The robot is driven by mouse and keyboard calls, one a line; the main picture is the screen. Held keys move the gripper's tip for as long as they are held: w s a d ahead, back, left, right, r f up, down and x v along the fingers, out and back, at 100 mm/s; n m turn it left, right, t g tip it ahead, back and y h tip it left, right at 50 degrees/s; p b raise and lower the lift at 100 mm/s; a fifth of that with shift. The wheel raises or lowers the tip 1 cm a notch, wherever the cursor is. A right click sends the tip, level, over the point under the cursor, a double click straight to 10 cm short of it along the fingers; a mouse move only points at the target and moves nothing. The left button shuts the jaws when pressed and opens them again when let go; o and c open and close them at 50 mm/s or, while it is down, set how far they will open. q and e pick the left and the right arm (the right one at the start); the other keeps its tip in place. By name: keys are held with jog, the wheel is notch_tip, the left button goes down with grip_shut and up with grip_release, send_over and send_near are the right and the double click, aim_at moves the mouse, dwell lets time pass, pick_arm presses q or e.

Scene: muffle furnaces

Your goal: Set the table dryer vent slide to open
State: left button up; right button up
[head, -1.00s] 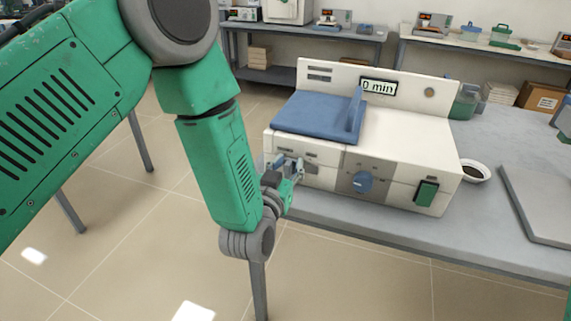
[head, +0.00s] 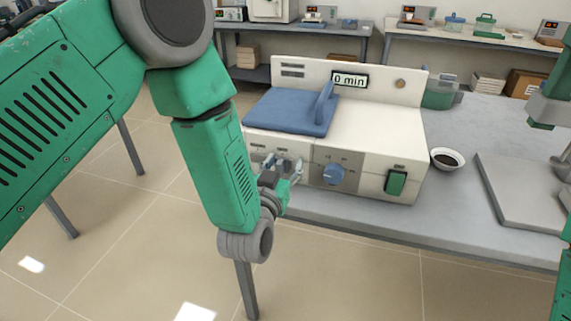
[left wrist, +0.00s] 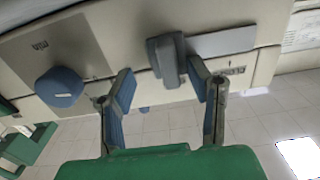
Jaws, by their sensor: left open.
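The table dryer is a white box (head: 375,125) with a blue lid (head: 290,112), a "0 min" display, a blue knob (head: 333,174) and a green switch (head: 396,182). In the left wrist view its front appears upside down. There the vent slide, a grey-blue tab (left wrist: 164,58), stands on a pale metal plate (left wrist: 225,42), at the plate's end nearer the knob (left wrist: 58,88). My left gripper (head: 284,170) is at the dryer's left front, open, its fingers (left wrist: 161,72) on either side of the tab. Whether a finger touches it is unclear. In the head view the gripper largely covers the slide.
The dryer stands on a grey table (head: 470,225) near its front edge. To its right are a white bowl of dark contents (head: 447,159) and a flat grey plate (head: 510,195). A green-tinted container (head: 440,92) stands behind. Open floor lies in front of the table.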

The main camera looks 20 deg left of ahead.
pick_arm(q)
jog(key=shift+a, duration=0.65)
jog(key=shift+s+d, duration=0.3)
jog(key=shift+d, duration=0.1)
jog(key=s, duration=1.1)
jog(key=shift+s+a, duration=0.15)
jog(key=shift+a, duration=0.3)
jog(key=shift+a+f, duration=0.1)
jog(key=shift+a, duration=0.05)
